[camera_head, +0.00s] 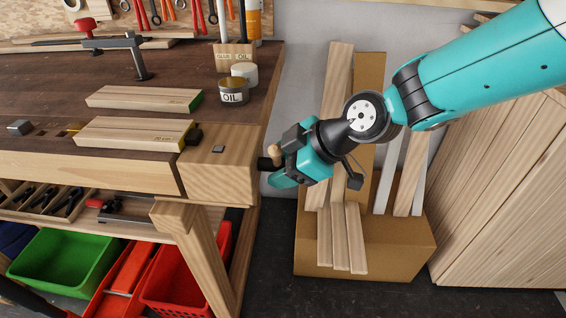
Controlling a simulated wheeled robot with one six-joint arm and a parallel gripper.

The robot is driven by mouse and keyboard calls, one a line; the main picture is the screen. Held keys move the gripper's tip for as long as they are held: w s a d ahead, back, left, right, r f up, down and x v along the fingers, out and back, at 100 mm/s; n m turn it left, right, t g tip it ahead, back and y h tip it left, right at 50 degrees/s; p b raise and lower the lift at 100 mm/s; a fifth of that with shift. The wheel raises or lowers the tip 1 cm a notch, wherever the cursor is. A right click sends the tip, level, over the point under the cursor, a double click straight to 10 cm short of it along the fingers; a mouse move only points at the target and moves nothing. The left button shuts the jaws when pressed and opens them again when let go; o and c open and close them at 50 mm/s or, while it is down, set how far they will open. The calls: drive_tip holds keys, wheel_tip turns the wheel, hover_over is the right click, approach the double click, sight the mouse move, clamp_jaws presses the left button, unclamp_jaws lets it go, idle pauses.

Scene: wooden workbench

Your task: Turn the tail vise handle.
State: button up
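The tail vise (222,173) is a pale wooden block at the right end of the workbench (80,168). Its handle shows as a small wooden knob (274,151) and a dark shaft (263,163) at the block's right side. My gripper (276,170) is at the handle, its teal fingers beside the knob and around or next to the shaft. The fingers and wrist hide the rest of the handle. I cannot tell whether the fingers are closed on it.
Two boards (130,132) (143,98), an oil tin (234,91) and a red-handled clamp (118,43) are on the bench top. A cardboard box (400,246) of wood strips stands right of the bench, behind my gripper. Green (70,262) and red bins (180,282) sit below.

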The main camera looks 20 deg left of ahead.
drive_tip(key=shift+r, duration=0.1)
drive_tip(key=p+v, duration=0.1)
drive_tip(key=v, duration=1.6)
drive_tip(key=shift+s+d+r, duration=0.1)
drive_tip(key=shift+d, duration=0.05)
drive_tip(key=s+d+f+m+h, duration=0.1)
drive_tip(key=s+d+m+h, duration=0.4)
drive_tip(key=s+d+m, duration=0.95)
wheel_tip(320, 180, up, 17)
drive_tip(key=d+p, duration=0.1)
drive_tip(key=p, duration=1.7)
drive_tip(key=shift+s+d, duration=0.3)
drive_tip(key=shift+s, duration=0.05)
